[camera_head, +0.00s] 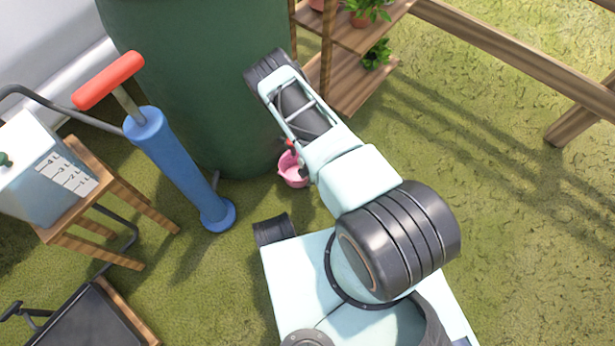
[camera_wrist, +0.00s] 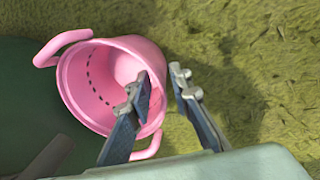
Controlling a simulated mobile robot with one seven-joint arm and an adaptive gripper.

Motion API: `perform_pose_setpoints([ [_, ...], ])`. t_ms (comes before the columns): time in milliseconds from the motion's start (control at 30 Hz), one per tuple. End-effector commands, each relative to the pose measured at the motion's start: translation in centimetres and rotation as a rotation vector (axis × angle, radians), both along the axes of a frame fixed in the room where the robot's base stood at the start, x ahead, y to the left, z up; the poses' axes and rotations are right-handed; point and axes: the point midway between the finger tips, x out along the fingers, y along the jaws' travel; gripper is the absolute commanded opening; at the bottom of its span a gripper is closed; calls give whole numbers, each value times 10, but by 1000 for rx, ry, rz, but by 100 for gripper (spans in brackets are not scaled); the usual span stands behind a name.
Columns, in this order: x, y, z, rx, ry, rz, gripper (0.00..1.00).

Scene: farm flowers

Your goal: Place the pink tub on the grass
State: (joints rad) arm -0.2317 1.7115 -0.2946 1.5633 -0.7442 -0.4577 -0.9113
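The pink tub (camera_wrist: 85,85) has two loop handles and its open mouth faces the wrist camera. In the head view the pink tub (camera_head: 293,172) shows near the base of the green barrel, partly hidden by my arm. My gripper (camera_wrist: 160,85) is at the tub's right rim in the wrist view. One finger is over the tub's mouth and the other is outside the wall, with the rim between them. The fingertips are a small gap apart; firm contact with the rim is unclear. Whether the tub touches the grass (camera_wrist: 245,60) cannot be told.
The green barrel (camera_head: 205,80) stands close beside the tub. A blue pump (camera_head: 175,165) with a red handle and a wooden stool (camera_head: 75,215) are at the left. A wooden plant shelf (camera_head: 350,85) stands behind. Open grass (camera_head: 490,180) lies to the right.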

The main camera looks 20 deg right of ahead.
Motion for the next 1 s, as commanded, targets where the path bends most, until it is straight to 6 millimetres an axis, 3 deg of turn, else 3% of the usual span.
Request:
perform_pose_setpoints([
  [367,0,0,6,0,-1,0,22],
  [800,-16,-6,94,0,-1,-1,22],
  [1000,-21,-8,117,-1,0,0,22],
])
